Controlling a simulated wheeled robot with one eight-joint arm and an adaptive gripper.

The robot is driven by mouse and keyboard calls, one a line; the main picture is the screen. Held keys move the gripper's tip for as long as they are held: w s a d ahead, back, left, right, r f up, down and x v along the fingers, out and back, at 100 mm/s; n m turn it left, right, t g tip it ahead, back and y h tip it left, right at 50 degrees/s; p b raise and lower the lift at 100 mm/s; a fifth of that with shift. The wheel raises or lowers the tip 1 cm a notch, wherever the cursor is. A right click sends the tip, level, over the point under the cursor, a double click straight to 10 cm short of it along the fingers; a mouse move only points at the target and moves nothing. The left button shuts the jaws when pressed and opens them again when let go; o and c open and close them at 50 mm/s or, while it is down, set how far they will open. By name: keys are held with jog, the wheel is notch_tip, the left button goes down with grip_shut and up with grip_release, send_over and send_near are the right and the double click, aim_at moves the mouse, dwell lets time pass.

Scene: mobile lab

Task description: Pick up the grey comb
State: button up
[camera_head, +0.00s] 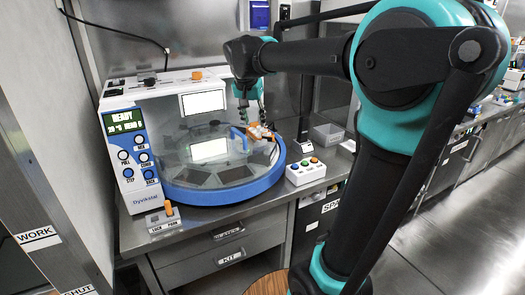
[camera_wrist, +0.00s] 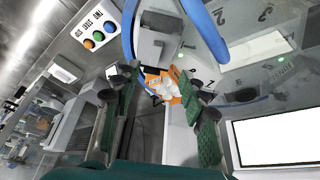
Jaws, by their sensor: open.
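My gripper (camera_head: 253,118) points down over the round, clear-topped carousel machine. In the wrist view its two green-padded fingers (camera_wrist: 157,90) stand apart. A small orange and white item (camera_wrist: 162,85) shows between and beyond the fingertips, with a thin blue and dark piece beside it. In the head view this orange and white item (camera_head: 261,132) is at the right side of the carousel, just below the fingertips. I cannot tell whether the fingers touch it. I cannot make out a grey comb for certain in either view.
The carousel has a blue rim (camera_head: 220,194) and a blue handle. A control panel (camera_head: 131,150) reading READY stands at its left. A button box (camera_head: 306,171) and a grey bin (camera_head: 328,134) are to its right. A lever box (camera_head: 167,218) sits in front.

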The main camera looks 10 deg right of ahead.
jog(key=shift+d+x, duration=0.15)
jog(key=shift+x, duration=3.25)
jog(key=shift+d+x, duration=0.2)
jog(key=shift+x, duration=3.2)
jog(key=shift+w+r, duration=0.1)
grip_shut()
